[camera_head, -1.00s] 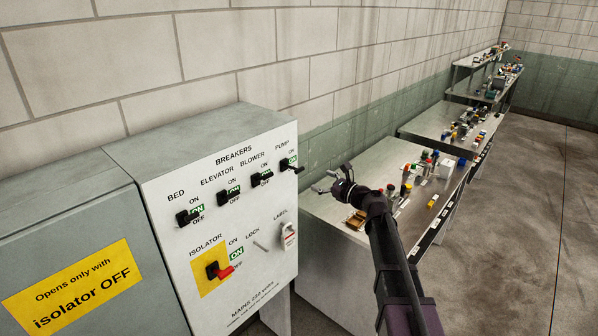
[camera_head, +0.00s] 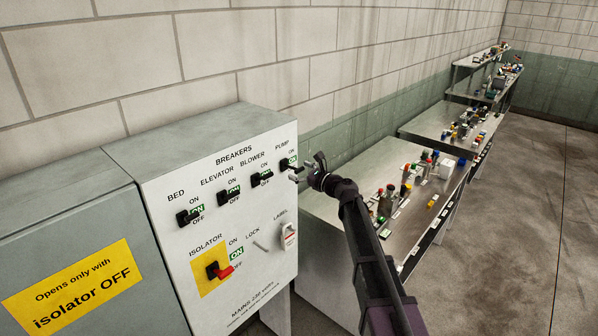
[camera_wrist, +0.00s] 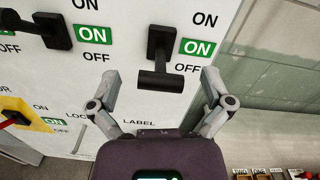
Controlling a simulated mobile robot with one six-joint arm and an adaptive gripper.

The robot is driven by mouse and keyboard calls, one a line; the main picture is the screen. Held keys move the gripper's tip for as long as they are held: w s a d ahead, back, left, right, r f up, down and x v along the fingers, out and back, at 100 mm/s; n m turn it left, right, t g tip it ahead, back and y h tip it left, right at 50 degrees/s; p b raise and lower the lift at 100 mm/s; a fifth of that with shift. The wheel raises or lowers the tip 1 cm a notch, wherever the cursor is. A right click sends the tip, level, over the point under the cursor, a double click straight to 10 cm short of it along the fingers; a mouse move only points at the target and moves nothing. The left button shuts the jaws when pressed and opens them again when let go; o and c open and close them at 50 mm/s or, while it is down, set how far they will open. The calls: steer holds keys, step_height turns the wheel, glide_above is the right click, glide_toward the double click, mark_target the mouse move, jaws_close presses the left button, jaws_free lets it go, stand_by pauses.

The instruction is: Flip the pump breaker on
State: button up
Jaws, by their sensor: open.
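The pump breaker (camera_head: 286,164) is a black lever at the top right of the breaker panel's white front. In the wrist view its black handle (camera_wrist: 160,80) sticks out towards the camera, and a green ON sign (camera_wrist: 197,47) shows beside it, between the printed ON and OFF. My gripper (camera_head: 307,172) is just right of this lever in the head view. In the wrist view my gripper (camera_wrist: 161,82) is open, one finger on each side of the handle, with visible gaps. Contact cannot be seen.
The panel (camera_head: 216,215) also carries the bed (camera_head: 187,218), elevator (camera_head: 228,196) and blower (camera_head: 261,179) breakers and a red-handled isolator (camera_head: 220,270), all beside green ON signs. Steel tables (camera_head: 335,207) with many small items stand to the right. The floor at right is clear.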

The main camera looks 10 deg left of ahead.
steer(key=c, duration=1.2)
steer(key=shift+d, duration=0.1)
steer(key=shift+c, duration=0.2)
